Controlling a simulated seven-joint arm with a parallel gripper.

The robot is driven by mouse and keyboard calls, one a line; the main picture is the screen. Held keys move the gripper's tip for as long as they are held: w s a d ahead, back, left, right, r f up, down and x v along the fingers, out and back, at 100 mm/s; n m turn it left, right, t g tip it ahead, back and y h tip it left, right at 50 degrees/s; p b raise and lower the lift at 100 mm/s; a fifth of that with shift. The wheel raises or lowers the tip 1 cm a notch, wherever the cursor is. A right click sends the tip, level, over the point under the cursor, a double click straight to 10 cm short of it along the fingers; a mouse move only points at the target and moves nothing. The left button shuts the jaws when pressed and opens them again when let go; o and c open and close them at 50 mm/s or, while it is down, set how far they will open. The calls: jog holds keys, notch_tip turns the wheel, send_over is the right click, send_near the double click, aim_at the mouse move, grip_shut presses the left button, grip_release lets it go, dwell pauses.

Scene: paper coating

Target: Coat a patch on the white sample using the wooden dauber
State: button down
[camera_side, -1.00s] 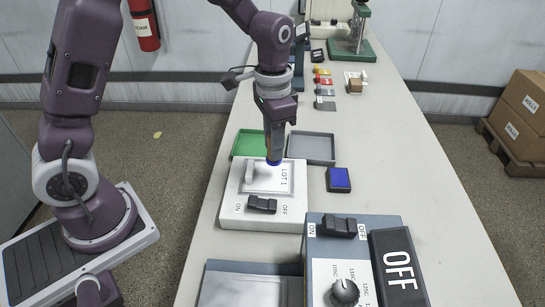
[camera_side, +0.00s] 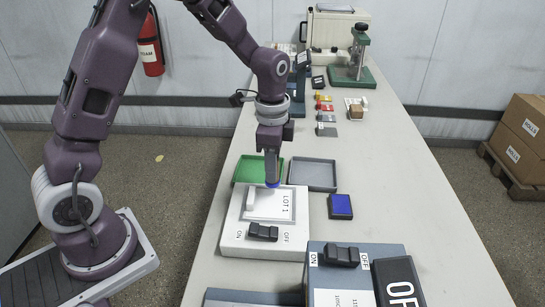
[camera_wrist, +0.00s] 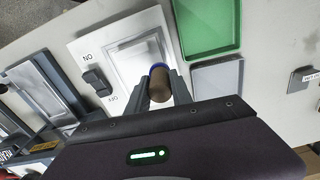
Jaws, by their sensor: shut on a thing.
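My gripper (camera_side: 271,166) is shut on the wooden dauber, pointing straight down. The dauber's blue end (camera_side: 272,184) shows just below the fingers in the side view. In the wrist view its brown wooden body (camera_wrist: 158,86) sits between the fingertips. The white sample (camera_side: 272,207), marked LOT 1, lies on a white box (camera_side: 240,240) with a black ON/OFF switch. The dauber's end is over the sample's far edge; whether it touches cannot be told. In the wrist view the sample (camera_wrist: 132,66) is partly hidden by the dauber and fingers.
A green tray (camera_side: 253,171) and a grey tray (camera_side: 314,175) lie behind the white box. A blue pad (camera_side: 340,205) is to its right. A blue-grey box (camera_side: 352,257) with a switch and an OFF display (camera_side: 398,280) stands in front. The table's right side is clear.

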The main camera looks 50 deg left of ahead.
notch_tip(320, 180, down, 3)
jog(key=shift+s+d+f, duration=0.15)
jog(key=shift+s+d, duration=0.6)
jog(key=shift+d, duration=0.05)
jog(key=shift+s+d, duration=1.75)
jog(key=shift+s, duration=0.05)
jog(key=shift+w+a, duration=2.5)
jog(key=shift+w, duration=0.05)
jog(key=shift+w+d, duration=0.15)
jog(key=shift+w, duration=0.1)
jog(key=shift+s+d, duration=2.45)
jog(key=shift+s, duration=0.05)
jog(key=shift+w+a, duration=2.5)
jog(key=shift+a, duration=0.05)
jog(key=shift+d+r, duration=0.1)
jog(key=shift+r, duration=4)
